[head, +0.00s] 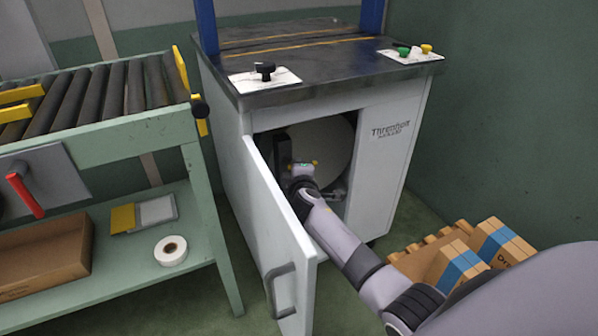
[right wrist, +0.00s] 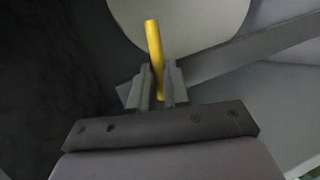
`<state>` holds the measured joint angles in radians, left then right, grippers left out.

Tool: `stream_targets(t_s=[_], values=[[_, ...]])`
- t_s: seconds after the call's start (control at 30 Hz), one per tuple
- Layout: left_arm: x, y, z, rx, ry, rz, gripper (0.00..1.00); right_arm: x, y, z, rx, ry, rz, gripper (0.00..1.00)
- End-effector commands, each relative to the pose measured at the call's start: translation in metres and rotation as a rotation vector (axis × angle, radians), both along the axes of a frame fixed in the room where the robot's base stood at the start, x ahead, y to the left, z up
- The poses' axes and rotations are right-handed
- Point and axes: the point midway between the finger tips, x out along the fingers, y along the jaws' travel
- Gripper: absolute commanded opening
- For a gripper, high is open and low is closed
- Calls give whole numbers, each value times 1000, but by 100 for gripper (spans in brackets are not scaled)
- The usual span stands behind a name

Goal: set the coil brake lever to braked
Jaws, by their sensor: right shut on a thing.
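The yellow brake lever (right wrist: 153,42) stands up between the two fingers of my right gripper (right wrist: 158,82) in the right wrist view. The fingers are shut on its lower part, and its upper end sticks out beyond them, tilted slightly left. In the head view my right arm reaches through the open cabinet door, and my own wrist mostly hides the fingers. A small yellow bit of the lever (head: 314,163) shows beside the wrist. The pale round coil (head: 326,145) is behind it; it also shows in the right wrist view (right wrist: 190,22). My left gripper is out of view.
The cabinet (head: 385,160) has its white door (head: 272,220) swung open towards me, left of my arm. A roller conveyor (head: 110,95) with a lower shelf stands left. A grey bar (right wrist: 240,62) crosses behind the lever.

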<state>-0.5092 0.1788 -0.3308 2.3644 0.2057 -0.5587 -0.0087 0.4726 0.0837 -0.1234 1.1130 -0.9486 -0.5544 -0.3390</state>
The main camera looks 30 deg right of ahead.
Motion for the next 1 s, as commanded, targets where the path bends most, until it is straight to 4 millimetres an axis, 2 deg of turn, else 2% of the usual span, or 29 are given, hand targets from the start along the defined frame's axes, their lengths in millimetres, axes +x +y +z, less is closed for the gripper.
stream_targets(t_s=[0.03, 0.47, 0.5, 0.57, 0.87, 1.0], values=[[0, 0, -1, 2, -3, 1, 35, 2, 8, 0, -5, -3, 18, 0], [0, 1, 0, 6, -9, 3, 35, 2, 8, 1, -18, -1, 19, 0], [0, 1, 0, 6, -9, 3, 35, 2, 8, 1, -18, -1, 19, 22], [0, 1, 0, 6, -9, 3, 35, 2, 8, 1, -17, -1, 18, 40], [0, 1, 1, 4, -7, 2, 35, 0, 4, 1, -17, 1, 8, 40], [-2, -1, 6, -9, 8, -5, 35, -8, 7, 4, -16, 1, 9, 40]])
